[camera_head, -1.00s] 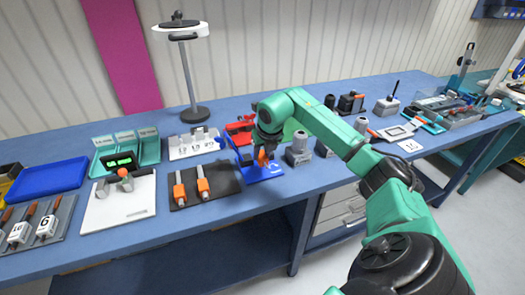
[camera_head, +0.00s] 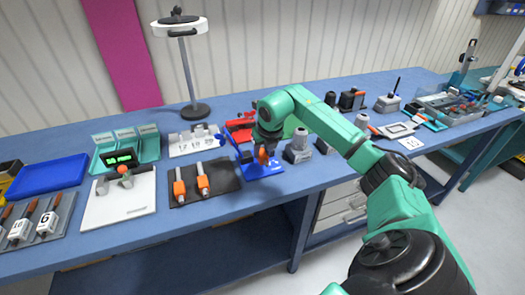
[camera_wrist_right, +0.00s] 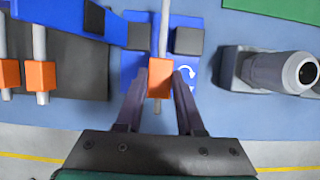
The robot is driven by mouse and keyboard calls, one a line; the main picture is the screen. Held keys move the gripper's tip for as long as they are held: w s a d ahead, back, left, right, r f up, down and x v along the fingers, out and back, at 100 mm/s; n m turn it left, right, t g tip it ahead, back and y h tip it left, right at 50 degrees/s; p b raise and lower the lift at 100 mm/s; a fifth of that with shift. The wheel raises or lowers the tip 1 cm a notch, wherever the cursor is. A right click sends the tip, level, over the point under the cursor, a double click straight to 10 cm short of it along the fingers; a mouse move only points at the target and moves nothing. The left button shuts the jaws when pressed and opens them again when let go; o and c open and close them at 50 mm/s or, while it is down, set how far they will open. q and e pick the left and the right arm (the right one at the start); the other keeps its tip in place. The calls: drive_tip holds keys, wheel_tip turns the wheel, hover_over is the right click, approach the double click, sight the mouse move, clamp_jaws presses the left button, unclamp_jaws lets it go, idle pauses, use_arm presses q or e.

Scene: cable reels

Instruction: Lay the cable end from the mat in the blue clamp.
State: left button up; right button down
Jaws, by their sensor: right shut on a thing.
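My right gripper (camera_wrist_right: 159,80) is shut on a grey cable end (camera_wrist_right: 164,30), gripping its orange sleeve (camera_wrist_right: 159,77). In the right wrist view the cable runs between the two dark jaw blocks of the blue clamp (camera_wrist_right: 132,62). Whether it rests on the clamp's bottom cannot be told. In the head view the gripper (camera_head: 265,155) points down over the blue clamp (camera_head: 262,171) and partly hides it. The dark mat (camera_head: 228,183) lies left of the clamp and bears two cable ends with orange sleeves (camera_head: 179,189) (camera_head: 203,184). My left gripper is not in view.
Grey cylinder-topped blocks (camera_head: 298,150) stand close right of the clamp. A red item (camera_head: 240,130) and a white numbered rack (camera_head: 190,145) are behind. A white board (camera_head: 110,210) lies left of the mat. The bench's front edge is near.

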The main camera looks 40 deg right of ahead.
drive_tip(key=shift+d+f+b, duration=0.1)
drive_tip(key=shift+f+b, duration=0.35)
drive_tip(key=shift+f, duration=0.35)
drive_tip(key=shift+f+b, duration=0.7)
drive_tip(key=shift+f, duration=0.15)
drive_tip(key=shift+c, duration=2.2)
unclamp_jaws()
